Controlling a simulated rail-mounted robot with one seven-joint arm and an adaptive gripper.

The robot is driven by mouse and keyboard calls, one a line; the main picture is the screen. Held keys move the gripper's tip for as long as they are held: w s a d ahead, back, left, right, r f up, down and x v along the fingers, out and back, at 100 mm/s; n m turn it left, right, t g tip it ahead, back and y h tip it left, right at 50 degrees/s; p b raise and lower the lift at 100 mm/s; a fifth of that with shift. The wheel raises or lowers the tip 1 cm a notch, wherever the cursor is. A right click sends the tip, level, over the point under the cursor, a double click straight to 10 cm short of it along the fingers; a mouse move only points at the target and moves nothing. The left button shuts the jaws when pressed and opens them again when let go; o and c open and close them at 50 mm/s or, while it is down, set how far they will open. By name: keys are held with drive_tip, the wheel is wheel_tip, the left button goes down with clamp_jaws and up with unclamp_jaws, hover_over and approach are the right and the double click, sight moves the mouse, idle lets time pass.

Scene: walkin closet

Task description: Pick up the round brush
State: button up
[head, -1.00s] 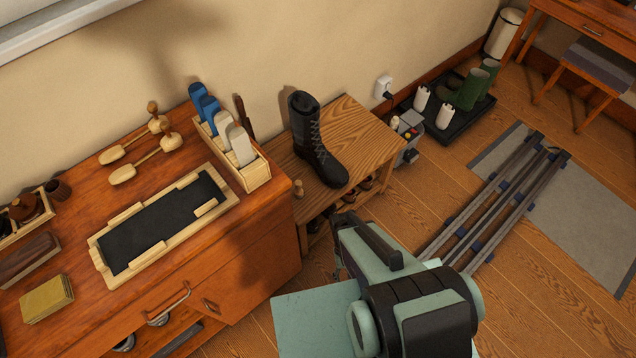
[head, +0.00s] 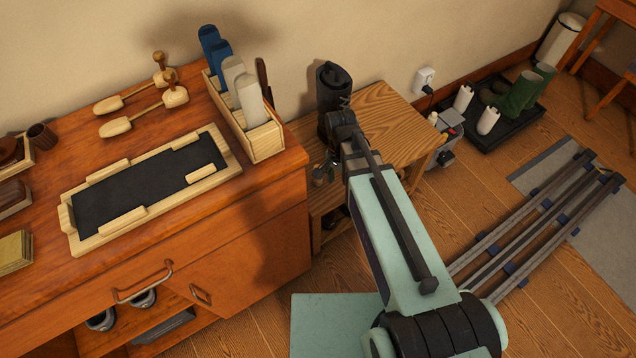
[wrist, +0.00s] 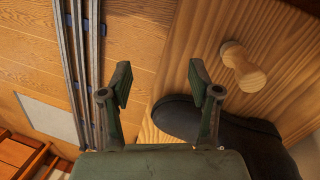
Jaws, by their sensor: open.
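A small turned wooden piece with a round end, which looks like the round brush (wrist: 243,66), is on the bench top in the wrist view. I cannot make out bristles on it. My gripper (wrist: 160,82) is open with nothing between its fingers. The brush lies to the right of the right finger, apart from it. In the head view my gripper (head: 328,168) is over the near left end of the bench, in front of the boot, and the brush is hard to tell from the fingers there.
A black boot (head: 333,85) stands on the wooden bench (head: 385,115), close to the brush; it also shows in the wrist view (wrist: 225,130). The dresser (head: 250,240) stands left of the bench, with a brush box (head: 265,140) at its edge. Floor rails (head: 540,225) lie to the right.

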drive_tip(key=w+a+r+m+t+b, duration=0.2)
drive_tip(key=w+a+r+m+b, duration=0.2)
drive_tip(key=w+a+r+b, duration=0.4)
drive_tip(key=f, duration=0.3)
drive_tip(key=s+f, duration=0.1)
drive_tip(key=f, duration=0.3)
drive_tip(key=d+f+b, duration=0.1)
drive_tip(key=f, duration=0.2)
drive_tip(key=shift+s+f, duration=0.25)
drive_tip(key=shift+s, duration=0.1)
drive_tip(key=shift+w+d+f+b, duration=0.1)
drive_tip(key=shift+f+b, duration=0.2)
drive_tip(key=shift+f, duration=1.1)
drive_tip(key=shift+w+f+b, duration=0.1)
drive_tip(key=shift+f+b, duration=0.2)
drive_tip(key=shift+f, duration=1.05)
drive_tip(key=c, duration=1.1)
